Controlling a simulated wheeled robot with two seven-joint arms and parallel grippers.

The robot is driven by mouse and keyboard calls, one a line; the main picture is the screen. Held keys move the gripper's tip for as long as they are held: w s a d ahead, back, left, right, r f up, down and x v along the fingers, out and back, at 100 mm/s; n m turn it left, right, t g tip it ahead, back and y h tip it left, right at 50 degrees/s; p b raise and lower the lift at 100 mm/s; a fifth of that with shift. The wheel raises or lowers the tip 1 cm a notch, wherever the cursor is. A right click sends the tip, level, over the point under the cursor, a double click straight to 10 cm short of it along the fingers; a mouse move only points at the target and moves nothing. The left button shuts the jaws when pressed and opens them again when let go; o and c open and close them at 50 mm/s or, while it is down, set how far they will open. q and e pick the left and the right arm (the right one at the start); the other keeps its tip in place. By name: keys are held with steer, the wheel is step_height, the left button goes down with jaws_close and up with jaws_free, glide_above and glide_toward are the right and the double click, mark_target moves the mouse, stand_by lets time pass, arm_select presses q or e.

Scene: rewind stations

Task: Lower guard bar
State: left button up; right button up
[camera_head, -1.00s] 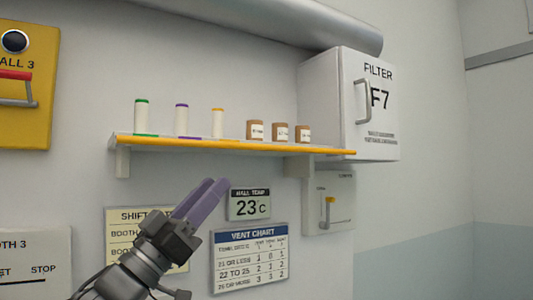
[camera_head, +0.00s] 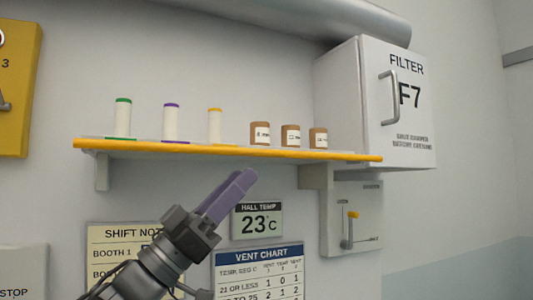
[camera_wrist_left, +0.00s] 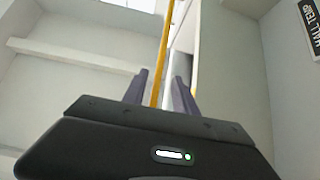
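A yellow bar (camera_head: 230,150) runs along the front edge of a wall shelf in the head view. My left gripper (camera_head: 243,177) has purple fingers pointing up and right, and its tips show below the bar. In the left wrist view the two fingers (camera_wrist_left: 161,88) stand apart with nothing held. The yellow bar (camera_wrist_left: 164,45) shows in the gap between them there, and I cannot tell how far beyond the tips it is. My right gripper is not in view.
White rolls with green, purple and orange caps (camera_head: 122,120) and several brown jars (camera_head: 291,136) stand on the shelf. A filter box (camera_head: 405,145) is at the right. Hall temperature (camera_head: 258,222) and vent chart (camera_head: 257,257) signs hang below.

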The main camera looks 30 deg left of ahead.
mark_target(265, 153)
arm_select(q)
steer(key=p+x, duration=0.2)
steer(key=x, duration=0.5)
steer(key=shift+w+d+r, duration=0.1)
steer(key=shift+d+r, duration=0.05)
steer(key=shift+r, duration=0.05)
steer(key=shift+c, duration=0.2)
jaws_close()
stand_by(1.0)
